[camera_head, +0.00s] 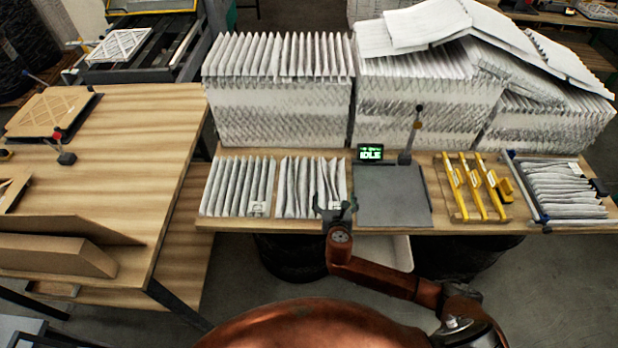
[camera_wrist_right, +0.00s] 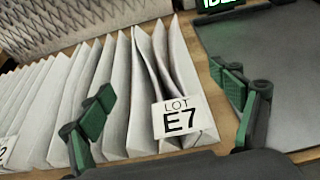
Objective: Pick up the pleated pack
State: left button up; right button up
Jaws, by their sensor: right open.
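Two white pleated packs lie side by side on the wooden bench in the head view: a left pack (camera_head: 236,184) and a right pack (camera_head: 298,183). The right pack (camera_wrist_right: 115,90) carries a label (camera_wrist_right: 178,118) reading LOT E7. My right gripper (camera_head: 335,203) is open at the front right corner of that pack. In the right wrist view its green-padded fingers (camera_wrist_right: 168,103) stand apart, one over the folds left of the label, the other to the right near the grey plate. I see no grip on the pack; finger height is unclear. My left gripper is out of view.
A grey plate (camera_head: 392,196) lies right of the packs, with a small display (camera_head: 370,153) reading IDLE behind it. Tall pleated stacks (camera_head: 278,110) stand behind. A yellow rack (camera_head: 478,188) and a blue-edged tray (camera_head: 541,217) of pleats sit farther right.

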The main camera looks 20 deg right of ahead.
aim_at(333, 184)
jog(key=shift+w+d+f, duration=0.1)
jog(key=shift+w, duration=0.3)
jog(key=shift+w+d+f, duration=0.1)
jog(key=shift+w+d, duration=0.1)
jog(key=shift+w, duration=0.1)
jog(key=shift+x, duration=0.8)
jog(key=x, duration=0.3)
jog(key=shift+w, duration=0.4)
jog(key=shift+w+d+f, duration=0.1)
jog(key=shift+w+f, duration=0.1)
jog(key=shift+w, duration=0.05)
jog(key=shift+w+d, duration=0.1)
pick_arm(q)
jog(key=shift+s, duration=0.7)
pick_arm(e)
jog(key=c, duration=0.7)
